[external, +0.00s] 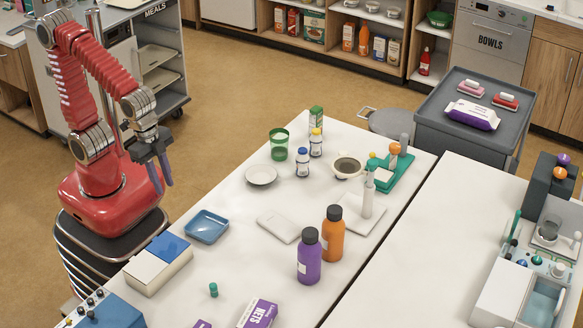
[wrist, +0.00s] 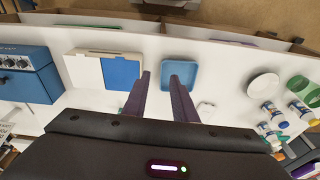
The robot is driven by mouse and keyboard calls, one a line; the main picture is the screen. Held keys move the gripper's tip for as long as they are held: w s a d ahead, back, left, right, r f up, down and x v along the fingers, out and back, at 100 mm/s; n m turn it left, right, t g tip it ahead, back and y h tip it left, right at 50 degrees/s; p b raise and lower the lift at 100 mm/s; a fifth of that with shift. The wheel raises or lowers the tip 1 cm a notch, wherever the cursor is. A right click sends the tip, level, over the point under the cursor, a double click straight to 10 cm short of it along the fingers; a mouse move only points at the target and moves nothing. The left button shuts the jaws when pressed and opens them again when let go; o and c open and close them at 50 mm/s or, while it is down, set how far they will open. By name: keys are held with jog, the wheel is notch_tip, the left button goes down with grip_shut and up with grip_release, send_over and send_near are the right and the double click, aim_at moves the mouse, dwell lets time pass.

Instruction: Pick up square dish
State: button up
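The square dish (external: 207,226) is a shallow blue dish with rounded corners. It sits on the white table near its left edge in the external view, empty. In the wrist view the dish (wrist: 181,72) lies beyond the fingertips, nearest the right finger. My gripper (external: 163,172) is raised beside the table's left edge in the external view, up and left of the dish, pointing down. In the wrist view my gripper (wrist: 160,80) has its two dark purple fingers apart, with nothing between them.
A white and blue box (external: 159,263) stands close to the dish on the near left. A white bowl (external: 261,175) is beyond it, and a flat white slab (external: 279,227) lies to its right. A purple bottle (external: 309,256) and an orange bottle (external: 332,234) stand farther right.

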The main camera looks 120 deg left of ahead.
jog(key=w+f+n+g, duration=0.1)
jog(key=w+f+g, duration=0.1)
jog(key=w, duration=0.6)
jog(key=shift+w+d+f+y, duration=0.15)
jog(key=shift+w+f+y, duration=0.15)
jog(key=shift+f+y, duration=0.1)
jog(key=shift+f, duration=0.1)
send_over(194, 235)
jog(key=f, duration=0.8)
jog(key=shift+d+f, duration=0.2)
jog(key=shift+d, duration=0.05)
jog(key=shift+a+f, duration=0.15)
jog(key=shift+f, duration=1.15)
jog(key=shift+a+f, duration=0.15)
jog(key=shift+f, duration=1.1)
